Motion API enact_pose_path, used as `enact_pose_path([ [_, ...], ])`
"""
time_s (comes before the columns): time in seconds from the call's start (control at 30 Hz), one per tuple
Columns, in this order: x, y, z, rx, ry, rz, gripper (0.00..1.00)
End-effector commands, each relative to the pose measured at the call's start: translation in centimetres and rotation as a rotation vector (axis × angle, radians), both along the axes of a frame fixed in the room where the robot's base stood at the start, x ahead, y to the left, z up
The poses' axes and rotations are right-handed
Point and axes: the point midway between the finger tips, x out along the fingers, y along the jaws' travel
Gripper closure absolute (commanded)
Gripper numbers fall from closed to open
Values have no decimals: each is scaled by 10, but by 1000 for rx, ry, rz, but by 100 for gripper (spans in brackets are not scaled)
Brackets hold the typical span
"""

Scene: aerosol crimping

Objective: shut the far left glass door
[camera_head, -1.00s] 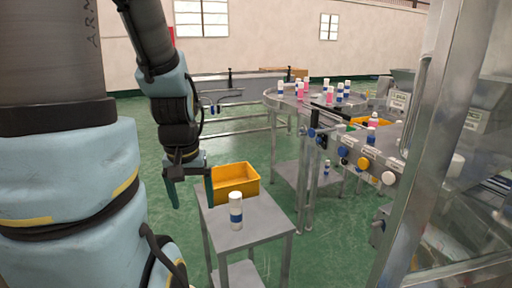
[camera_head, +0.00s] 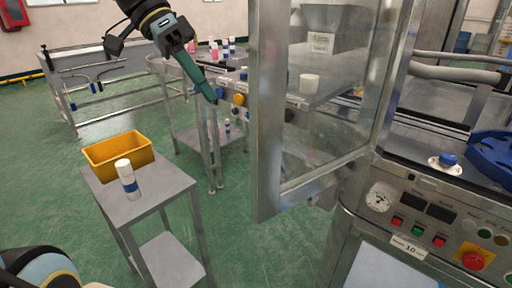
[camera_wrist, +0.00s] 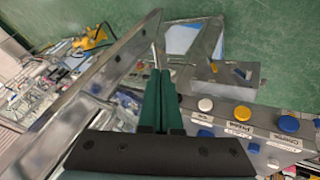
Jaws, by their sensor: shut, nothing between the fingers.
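The glass door (camera_head: 267,150) stands open in the head view, a clear pane in a thick metal frame, its free edge jutting out from the machine. My gripper (camera_head: 213,98) is just left of that free edge, with its teal fingers together and nothing between them. A gap shows between the fingertips and the door frame in the head view. In the wrist view the shut fingers (camera_wrist: 158,98) point up the picture, and a metal bar that looks like the door frame (camera_wrist: 85,88) runs diagonally at their left. I cannot tell whether they touch it.
A panel with blue, yellow and white buttons (camera_wrist: 262,130) lies right of the fingers. A small steel table (camera_head: 160,197) holds a yellow bin (camera_head: 118,152) and a white-and-blue can (camera_head: 127,180). A control panel (camera_head: 430,225) is at the right. Green floor is open at the left.

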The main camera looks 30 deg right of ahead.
Motion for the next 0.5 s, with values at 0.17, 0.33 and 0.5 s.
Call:
enact_pose_path([
  [0.17,-10,-7,-8,-10,5,-19,100],
  [0.33,-25,-18,-32,-8,8,-19,100],
  [0.5,-42,-31,-61,-7,7,-18,100],
])
